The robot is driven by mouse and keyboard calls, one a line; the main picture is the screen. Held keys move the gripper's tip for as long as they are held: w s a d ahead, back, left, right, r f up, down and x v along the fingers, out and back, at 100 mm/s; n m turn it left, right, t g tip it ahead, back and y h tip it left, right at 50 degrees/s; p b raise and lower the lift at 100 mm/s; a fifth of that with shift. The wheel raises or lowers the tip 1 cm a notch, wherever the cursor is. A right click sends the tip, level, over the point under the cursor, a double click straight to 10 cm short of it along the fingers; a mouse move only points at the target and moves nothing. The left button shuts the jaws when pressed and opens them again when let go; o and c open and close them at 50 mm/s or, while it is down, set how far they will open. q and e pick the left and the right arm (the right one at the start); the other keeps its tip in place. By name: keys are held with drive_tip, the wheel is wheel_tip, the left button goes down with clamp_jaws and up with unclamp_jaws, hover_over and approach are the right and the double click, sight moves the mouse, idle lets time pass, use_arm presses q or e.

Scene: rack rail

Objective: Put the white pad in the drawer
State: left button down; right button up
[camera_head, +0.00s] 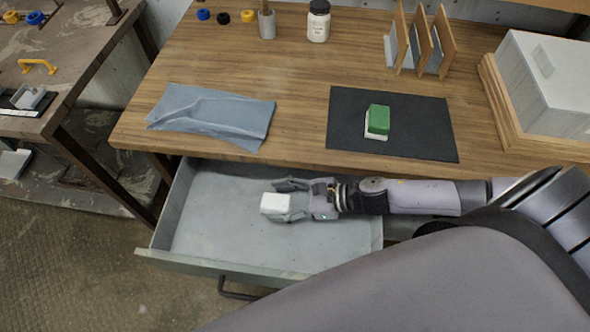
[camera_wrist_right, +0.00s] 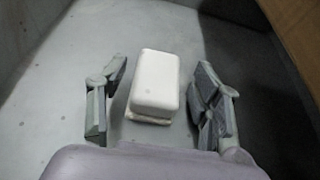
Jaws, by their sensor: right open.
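The white pad (camera_head: 275,203) is a small block inside the open grey drawer (camera_head: 205,215), near its middle. In the right wrist view the white pad (camera_wrist_right: 155,84) lies between the two spread fingers, with a gap on each side. My right gripper (camera_head: 285,200) is inside the drawer, open around the pad. It also shows in the right wrist view (camera_wrist_right: 155,105), where its fingers do not touch the pad. Whether the pad rests flat on the drawer floor is hard to tell. My left gripper is not in view.
On the wooden table (camera_head: 300,85) lie a blue cloth (camera_head: 212,112) and a black mat (camera_head: 425,125) bearing a green-and-white block (camera_head: 377,121). A white bottle (camera_head: 318,22), a wooden rack (camera_head: 420,45) and a grey box (camera_head: 545,85) stand farther back. The drawer's left part is empty.

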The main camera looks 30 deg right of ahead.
sight(281, 202)
drive_tip(key=v, duration=0.4)
drive_tip(key=shift+s+d+b, duration=0.25)
drive_tip(key=shift+b, duration=0.15)
drive_tip(key=shift+v, duration=0.8)
drive_tip(key=shift+r, duration=0.15)
